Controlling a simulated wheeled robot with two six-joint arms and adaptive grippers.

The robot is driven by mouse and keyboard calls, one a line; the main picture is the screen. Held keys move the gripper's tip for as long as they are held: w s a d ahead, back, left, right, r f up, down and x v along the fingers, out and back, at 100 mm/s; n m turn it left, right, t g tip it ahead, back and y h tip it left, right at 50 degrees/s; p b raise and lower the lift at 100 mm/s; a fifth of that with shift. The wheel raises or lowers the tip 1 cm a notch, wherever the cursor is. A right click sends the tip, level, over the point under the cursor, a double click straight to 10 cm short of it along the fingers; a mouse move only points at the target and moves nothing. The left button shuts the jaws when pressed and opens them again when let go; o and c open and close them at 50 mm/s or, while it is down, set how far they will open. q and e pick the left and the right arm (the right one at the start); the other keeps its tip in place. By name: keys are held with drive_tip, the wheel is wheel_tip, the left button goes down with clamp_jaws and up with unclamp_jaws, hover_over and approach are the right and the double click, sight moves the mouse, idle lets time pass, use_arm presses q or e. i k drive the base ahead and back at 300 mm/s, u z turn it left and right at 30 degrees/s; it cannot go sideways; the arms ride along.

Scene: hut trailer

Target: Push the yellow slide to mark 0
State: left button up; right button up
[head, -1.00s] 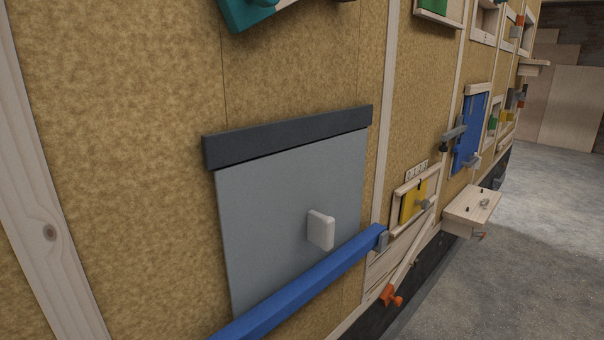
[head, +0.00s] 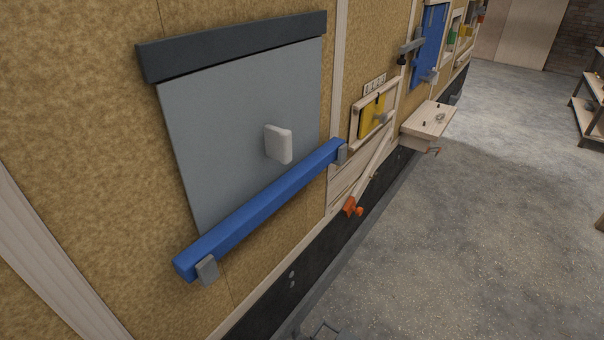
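The yellow slide (head: 371,116) is a small yellow plate with a grey knob (head: 381,119) on it. It sits in a pale wooden frame (head: 354,122) on the wall, right of the grey panel. A strip of number marks (head: 375,84) is fixed just above the frame; the digits are too small to read surely. A dark line shows at the top of the slide.
A grey panel (head: 215,110) with a white knob (head: 279,143) and a blue bar (head: 262,208) is nearest on the wall. An orange-handled wooden lever (head: 354,207) and a wooden box shelf (head: 429,118) jut out near the slide. The grey floor (head: 480,220) at right is open.

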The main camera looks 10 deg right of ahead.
sight(372, 115)
drive_tip(key=k, duration=0.45)
drive_tip(key=z, duration=0.8)
drive_tip(key=i, duration=0.95)
drive_tip(key=u, duration=0.25)
